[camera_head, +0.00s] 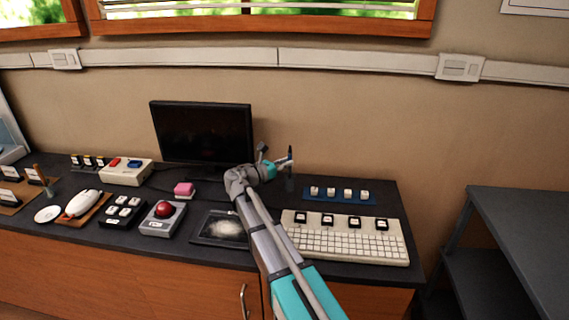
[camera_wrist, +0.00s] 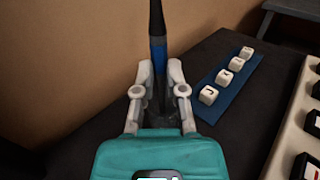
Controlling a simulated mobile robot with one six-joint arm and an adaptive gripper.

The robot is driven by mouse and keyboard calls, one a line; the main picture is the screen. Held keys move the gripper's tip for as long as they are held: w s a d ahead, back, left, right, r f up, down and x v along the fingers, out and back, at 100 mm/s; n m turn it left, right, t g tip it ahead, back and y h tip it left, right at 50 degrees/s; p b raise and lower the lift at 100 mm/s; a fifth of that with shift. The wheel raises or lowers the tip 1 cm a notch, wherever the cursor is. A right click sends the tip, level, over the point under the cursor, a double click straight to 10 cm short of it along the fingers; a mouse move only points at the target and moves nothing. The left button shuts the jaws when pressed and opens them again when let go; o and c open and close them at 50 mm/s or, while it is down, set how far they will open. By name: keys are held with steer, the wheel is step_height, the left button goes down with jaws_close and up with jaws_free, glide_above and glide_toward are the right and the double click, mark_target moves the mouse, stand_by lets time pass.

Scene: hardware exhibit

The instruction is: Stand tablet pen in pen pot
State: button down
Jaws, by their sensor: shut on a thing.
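The tablet pen (camera_wrist: 158,50) is dark with a blue band and stands roughly upright between my fingers in the wrist view. Its upper end also shows in the head view (camera_head: 290,153). My gripper (camera_wrist: 160,85) is shut on the pen; in the head view my gripper (camera_head: 283,168) is at the back of the desk, right of the monitor. A dark upright shape (camera_head: 290,183) shows just below the pen, possibly the pen pot. The fingers and dark surroundings hide the pen's lower end, so I cannot tell whether it is inside a pot.
A blue strip with white keycaps (camera_head: 338,195) lies close right of my gripper, with a white keyboard (camera_head: 345,241) in front. The monitor (camera_head: 203,132) stands left. The wall is close behind.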

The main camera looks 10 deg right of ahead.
steer(key=shift+f+b, duration=0.5)
steer(key=shift+f, duration=0.25)
steer(key=c, duration=0.6)
jaws_free()
steer(key=shift+v, duration=6.05)
steer(key=shift+s+d, duration=0.1)
